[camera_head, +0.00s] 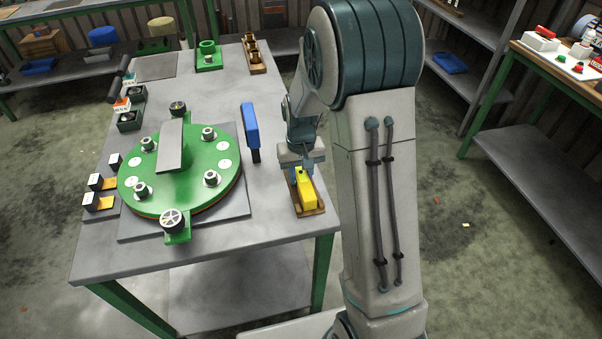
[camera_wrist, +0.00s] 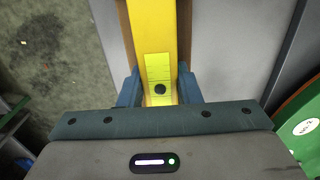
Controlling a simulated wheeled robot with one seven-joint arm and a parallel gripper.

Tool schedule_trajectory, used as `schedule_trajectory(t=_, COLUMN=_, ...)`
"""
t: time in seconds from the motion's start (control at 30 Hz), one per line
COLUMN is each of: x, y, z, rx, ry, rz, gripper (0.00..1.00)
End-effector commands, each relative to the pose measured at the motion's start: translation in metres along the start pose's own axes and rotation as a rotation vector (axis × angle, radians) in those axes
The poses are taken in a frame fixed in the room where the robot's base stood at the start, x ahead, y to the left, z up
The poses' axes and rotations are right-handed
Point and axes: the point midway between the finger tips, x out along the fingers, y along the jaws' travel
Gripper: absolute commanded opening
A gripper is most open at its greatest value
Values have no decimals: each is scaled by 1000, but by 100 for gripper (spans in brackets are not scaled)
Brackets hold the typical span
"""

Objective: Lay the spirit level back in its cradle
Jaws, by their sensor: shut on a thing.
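The yellow spirit level (camera_head: 306,189) is at the right edge of the metal table, lying along a brown wooden cradle (camera_head: 319,211). My gripper (camera_head: 298,166) is above its far part. In the wrist view the yellow level (camera_wrist: 159,40) runs between the two blue fingers of my gripper (camera_wrist: 160,88), which are shut on its sides. A strip of the brown cradle (camera_wrist: 126,30) shows beside the level in the wrist view. I cannot tell whether the level rests fully on the cradle or hangs slightly above it.
A green round disc assembly (camera_head: 225,190) fills the table's near middle. The table (camera_head: 275,220) is bare left of the cradle.

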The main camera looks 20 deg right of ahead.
Motion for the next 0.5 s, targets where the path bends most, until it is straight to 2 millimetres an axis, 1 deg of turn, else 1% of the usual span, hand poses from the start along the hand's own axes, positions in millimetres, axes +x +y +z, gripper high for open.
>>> schedule_trajectory(t=0.03, x=3, y=0, z=0, rx=0, ry=1, rz=0, gripper=0)
schedule_trajectory(t=0.07, x=2, y=0, z=0, rx=0, ry=0, rz=0, gripper=39)
schedule_trajectory(t=0.1, x=2, y=0, z=0, rx=0, ry=0, rz=0, gripper=50)
schedule_trajectory(t=0.13, x=2, y=0, z=0, rx=0, ry=0, rz=0, gripper=52)
schedule_trajectory(t=0.37, x=1, y=0, z=0, rx=0, ry=0, rz=0, gripper=52)
schedule_trajectory(t=0.5, x=-5, y=0, z=0, rx=0, ry=0, rz=0, gripper=52)
